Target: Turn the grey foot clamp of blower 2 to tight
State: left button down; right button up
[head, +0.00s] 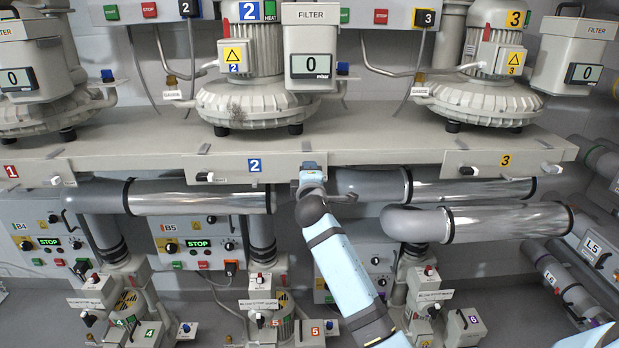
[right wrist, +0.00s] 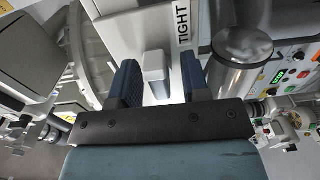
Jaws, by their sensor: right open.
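Blower 2 (head: 252,95) stands on the shelf, above the blue 2 plate (head: 255,165). My right gripper (head: 312,176) is at the shelf's front edge, just right of that plate, and hides what is behind it in the head view. In the right wrist view my right gripper (right wrist: 159,80) is open, with its two dark blue fingers on either side of a light grey clamp handle (right wrist: 154,68). There is a gap on both sides of the handle. A TIGHT label (right wrist: 184,25) sits beside it. My left gripper is not in view.
A dark-knobbed clamp (head: 205,177) sits left of the 2 plate. Silver pipes (head: 200,196) run close below the shelf (head: 400,150). A filter box (head: 311,45) hangs above my gripper. Smaller blow-stop units (head: 265,310) stand below.

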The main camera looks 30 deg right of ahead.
jog(key=b+v, duration=0.1)
jog(key=v, duration=1.3)
jog(key=shift+d, duration=0.15)
jog(key=s+a+f+m+y+p, duration=0.1)
jog(key=s+a+f+y+p, duration=0.25)
jog(key=f, duration=0.35)
jog(key=s+a+f+y+p, duration=0.2)
jog(key=s+a+f+y, duration=0.15)
jog(key=f, duration=0.25)
jog(key=s+a+f+m+g+y+p, duration=0.2)
jog(key=s+a+f, duration=0.3)
jog(key=s, duration=0.4)
jog(key=s+a+f+m+g+y+p, duration=0.2)
jog(key=s+a+f+m+y+p, duration=0.1)
jog(key=s+f, duration=0.4)
jog(key=s+a+m, duration=0.1)
jog(key=s+m, duration=0.1)
jog(key=s, duration=0.1)
jog(key=shift+s+a+f+m+y, duration=0.2)
jog(key=shift+a+f+m+y, duration=0.1)
jog(key=shift+a+y, duration=0.1)
jog(key=shift+r, duration=0.1)
